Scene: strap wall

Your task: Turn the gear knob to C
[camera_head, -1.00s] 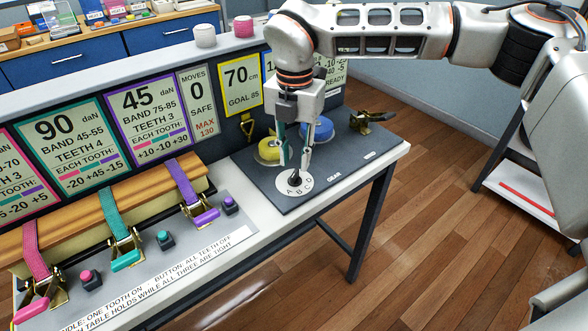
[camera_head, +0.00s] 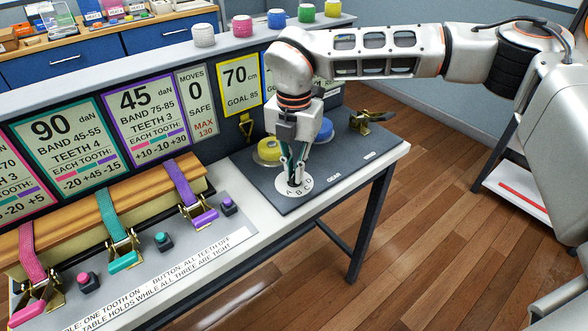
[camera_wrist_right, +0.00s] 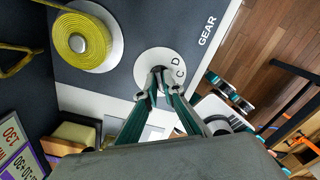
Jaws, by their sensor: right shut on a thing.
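The gear dial is a white disc (camera_head: 282,186) lettered A, B, C and D, on the dark plate at the right end of the table. It also shows in the wrist view (camera_wrist_right: 143,63), with C and D readable. My right gripper (camera_head: 294,181) points down over the dial, with its fingers closed on the small dark gear knob at its middle. In the wrist view the fingertips (camera_wrist_right: 159,82) meet at the dial's middle and hide most of the knob. Which letter the knob points to cannot be told. My left gripper is not in view.
A yellow strap roll (camera_head: 269,150) and a blue roll (camera_head: 324,130) stand behind the dial. A brass ratchet (camera_head: 368,120) lies at the plate's far right. Three straps with ratchets, including a purple one (camera_head: 182,182), and several buttons are to the left.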

